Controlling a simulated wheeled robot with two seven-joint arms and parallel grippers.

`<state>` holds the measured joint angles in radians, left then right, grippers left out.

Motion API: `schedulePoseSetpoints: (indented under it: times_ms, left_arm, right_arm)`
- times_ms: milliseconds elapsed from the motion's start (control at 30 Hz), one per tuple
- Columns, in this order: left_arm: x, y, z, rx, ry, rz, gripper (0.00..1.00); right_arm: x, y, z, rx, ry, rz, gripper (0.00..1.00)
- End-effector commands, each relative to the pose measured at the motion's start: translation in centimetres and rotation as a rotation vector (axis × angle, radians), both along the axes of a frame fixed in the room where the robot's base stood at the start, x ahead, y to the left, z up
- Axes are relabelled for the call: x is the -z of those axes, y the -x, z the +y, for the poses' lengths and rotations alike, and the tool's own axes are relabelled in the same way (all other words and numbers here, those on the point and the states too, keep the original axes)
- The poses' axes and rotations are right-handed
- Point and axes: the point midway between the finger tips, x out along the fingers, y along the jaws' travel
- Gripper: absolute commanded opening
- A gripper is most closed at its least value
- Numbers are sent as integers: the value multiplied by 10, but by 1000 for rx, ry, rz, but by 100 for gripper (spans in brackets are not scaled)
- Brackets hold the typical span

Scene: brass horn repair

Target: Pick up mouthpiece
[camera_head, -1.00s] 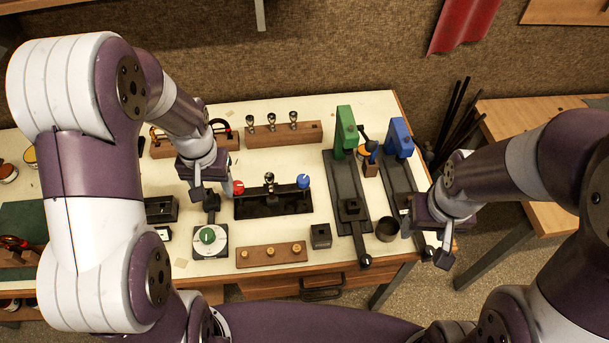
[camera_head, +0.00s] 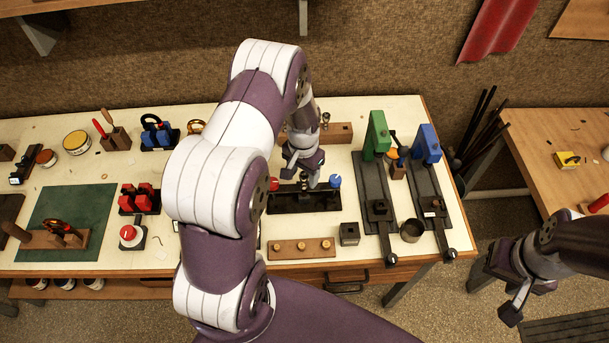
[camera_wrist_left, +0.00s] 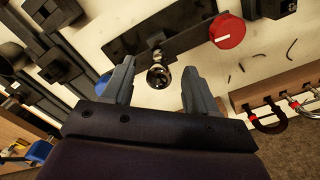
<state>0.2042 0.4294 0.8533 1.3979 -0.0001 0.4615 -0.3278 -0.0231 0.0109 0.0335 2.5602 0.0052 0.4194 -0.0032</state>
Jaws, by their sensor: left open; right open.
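A silver mouthpiece (camera_wrist_left: 158,76) stands up from a black holder (camera_head: 306,201) between a red knob (camera_head: 273,184) and a blue knob (camera_head: 335,181). In the head view my left gripper (camera_head: 302,174) is over the holder and largely covers the mouthpiece. In the left wrist view its two grey fingers (camera_wrist_left: 159,72) are spread, with the mouthpiece showing between their tips and a gap on each side. I cannot tell how far the tips are above it. My right gripper (camera_head: 497,293) is open and empty, off the table's right front side.
A wooden rack (camera_head: 341,132) stands behind the holder. A green (camera_head: 377,136) and a blue (camera_head: 426,144) clamp-like tool stand to its right. A wooden block with brass pieces (camera_head: 301,248) and a small dark block (camera_head: 349,234) lie in front. My left arm hides part of the table.

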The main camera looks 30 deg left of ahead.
Motion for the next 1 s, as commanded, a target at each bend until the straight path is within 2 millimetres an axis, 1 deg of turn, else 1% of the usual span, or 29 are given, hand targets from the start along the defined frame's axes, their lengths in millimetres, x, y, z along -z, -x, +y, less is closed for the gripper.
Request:
schedulePoseSetpoints:
  times_ms: [33, 100, 200, 400, 433, 467, 500, 600, 867, 1000]
  left_arm:
    - [3, 1, -1, 0, 1, 5, 58]
    - [18, 1, -1, 0, 0, 4, 58]
    - [29, 0, -1, 0, 0, 1, 58]
    - [31, 0, -1, 0, 0, -1, 58]
    - [31, 0, -1, 0, 0, -1, 51]
    - [31, 0, -1, 0, 0, -1, 42]
    - [31, 0, -1, 0, 0, -1, 29]
    - [31, 0, -1, 0, 0, -1, 0]
    - [30, 0, -1, -1, 0, -1, 0]
    - [24, -2, -1, 0, 0, -4, 0]
  right_arm:
    - [-15, 0, 0, 0, 0, -1, 61]
    - [-16, 0, 0, 0, 0, -1, 61]
    - [-17, 0, 0, 0, 0, -1, 61]
    - [-15, 0, 0, 0, 0, 0, 61]
    - [-15, 0, 0, 0, 0, 0, 61]
    - [-15, 0, 0, 0, 0, 0, 61]
    - [-15, 0, 0, 0, 0, 0, 61]
    - [-16, 0, 0, 0, 0, 0, 61]
    - [-15, 0, 0, 0, 0, -1, 61]
    - [-10, 0, 0, 0, 0, -1, 61]
